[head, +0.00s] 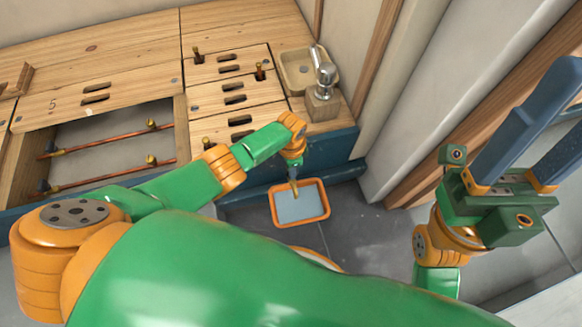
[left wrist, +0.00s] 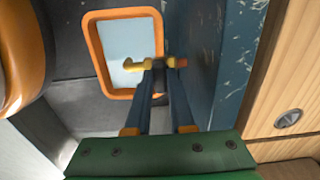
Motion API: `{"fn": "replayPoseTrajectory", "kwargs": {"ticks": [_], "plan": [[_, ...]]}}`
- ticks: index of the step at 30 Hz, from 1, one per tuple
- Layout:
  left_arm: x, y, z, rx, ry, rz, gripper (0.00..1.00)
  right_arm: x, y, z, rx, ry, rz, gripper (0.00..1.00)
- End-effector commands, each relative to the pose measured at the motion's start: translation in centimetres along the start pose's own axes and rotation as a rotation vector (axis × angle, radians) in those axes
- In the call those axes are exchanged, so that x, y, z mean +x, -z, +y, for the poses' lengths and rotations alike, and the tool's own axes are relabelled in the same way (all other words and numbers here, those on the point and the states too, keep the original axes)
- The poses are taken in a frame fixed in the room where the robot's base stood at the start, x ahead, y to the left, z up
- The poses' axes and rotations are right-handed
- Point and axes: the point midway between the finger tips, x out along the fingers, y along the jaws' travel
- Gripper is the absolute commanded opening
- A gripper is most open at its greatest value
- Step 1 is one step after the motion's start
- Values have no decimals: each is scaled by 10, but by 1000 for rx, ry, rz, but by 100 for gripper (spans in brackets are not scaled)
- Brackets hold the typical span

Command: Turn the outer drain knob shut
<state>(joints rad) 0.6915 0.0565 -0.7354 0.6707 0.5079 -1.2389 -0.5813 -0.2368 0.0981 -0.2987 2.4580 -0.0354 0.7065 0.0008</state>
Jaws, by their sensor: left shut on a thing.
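The outer drain knob is a small yellow fitting (left wrist: 136,65) with an orange-red end (left wrist: 181,62), in the left wrist view beside the blue panel. In the head view a yellow bit of it (head: 295,189) shows above the orange tray. My left gripper (left wrist: 159,67) points at it, with its two blue fingers close around its middle; it is shut on the knob. The fingertips hide part of the knob, so its exact turn is hard to tell. In the head view my left gripper (head: 293,172) is small and partly hidden by its wrist. My right gripper (head: 550,125) is raised at the right, open and empty.
An orange-rimmed tray (head: 327,213) with a pale blue inside lies on the grey floor below the knob. A blue panel (head: 335,150) fronts the wooden counter (head: 110,35).

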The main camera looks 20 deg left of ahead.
Motion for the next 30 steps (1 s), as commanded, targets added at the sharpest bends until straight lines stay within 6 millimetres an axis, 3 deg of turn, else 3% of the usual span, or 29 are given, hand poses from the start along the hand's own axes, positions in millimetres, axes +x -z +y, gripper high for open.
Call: {"fn": "replayPoseTrajectory", "kwargs": {"ticks": [12, 13, 16, 25, 30], "plan": [[0, 1, 0, 8, 1, 3, 0, 0, 0, 0, 0, 0, -1, 50], [0, 1, 0, 8, 1, 3, 26, 0, 0, 0, 0, 0, -1, 50], [0, 1, 0, 7, 1, 3, 51, 0, 0, 0, 0, 0, -1, 50], [-2, 1, 0, 6, 0, 2, 51, 2, 0, 0, 0, -2, -3, 50], [-32, 0, 0, 6, 0, 2, 51, 17, -2, -1, -4, 0, -89, 50]]}}
